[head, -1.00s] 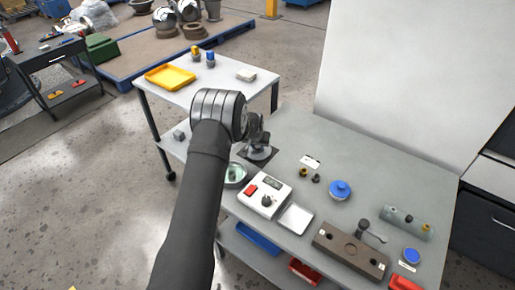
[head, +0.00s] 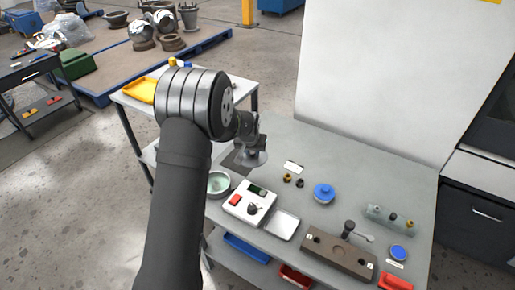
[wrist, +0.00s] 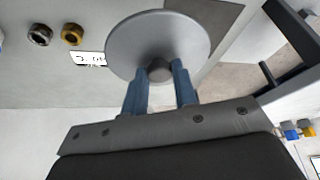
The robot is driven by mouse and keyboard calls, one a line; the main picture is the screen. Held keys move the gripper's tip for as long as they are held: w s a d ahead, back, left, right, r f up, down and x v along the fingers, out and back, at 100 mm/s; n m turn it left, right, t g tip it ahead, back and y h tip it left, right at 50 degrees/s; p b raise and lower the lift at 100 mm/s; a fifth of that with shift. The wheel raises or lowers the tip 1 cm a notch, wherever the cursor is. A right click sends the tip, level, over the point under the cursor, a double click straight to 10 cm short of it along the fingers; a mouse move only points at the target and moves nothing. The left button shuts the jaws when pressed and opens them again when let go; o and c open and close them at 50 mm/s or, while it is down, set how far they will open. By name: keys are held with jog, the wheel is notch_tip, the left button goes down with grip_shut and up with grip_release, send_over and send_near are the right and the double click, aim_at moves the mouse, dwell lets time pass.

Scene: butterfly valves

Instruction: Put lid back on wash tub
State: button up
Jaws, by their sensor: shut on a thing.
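The lid (wrist: 190,35) is a grey round disc with a dark knob. My gripper (wrist: 160,72) is shut on the knob, with one blue finger on each side. In the head view the lid (head: 252,159) hangs below my gripper (head: 254,142), seemingly a little above the bench by the dark mat. The wash tub (head: 218,184) is a round open bowl with pale green contents. It stands on the bench's left edge, left of and nearer than the lid, which is apart from it. My arm partly covers the tub's left side. The tub does not show in the wrist view.
A white scale (head: 249,204) with a red button stands just right of the tub. Small brass and dark fittings (head: 287,178), a white label (head: 293,167) and a blue-topped part (head: 324,193) lie farther right. A side cart (head: 128,101) with a yellow tray stands behind.

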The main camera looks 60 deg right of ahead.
jog(key=shift+w+a+f, duration=1)
jog(key=shift+w+a, duration=0.45)
jog(key=shift+a, duration=0.8)
jog(key=shift+w+a+f, duration=1.05)
jog(key=shift+w+a, duration=0.4)
jog(key=shift+a, duration=0.8)
jog(key=shift+w+a+f, duration=1)
jog(key=shift+w+a, duration=0.45)
jog(key=shift+a, duration=0.8)
jog(key=shift+f, duration=0.2)
jog(key=o, duration=1.6)
jog(key=shift+c, duration=0.2)
jog(key=shift+r, duration=0.15)
notch_tip(320, 180, up, 5)
jog(key=shift+f, duration=0.1)
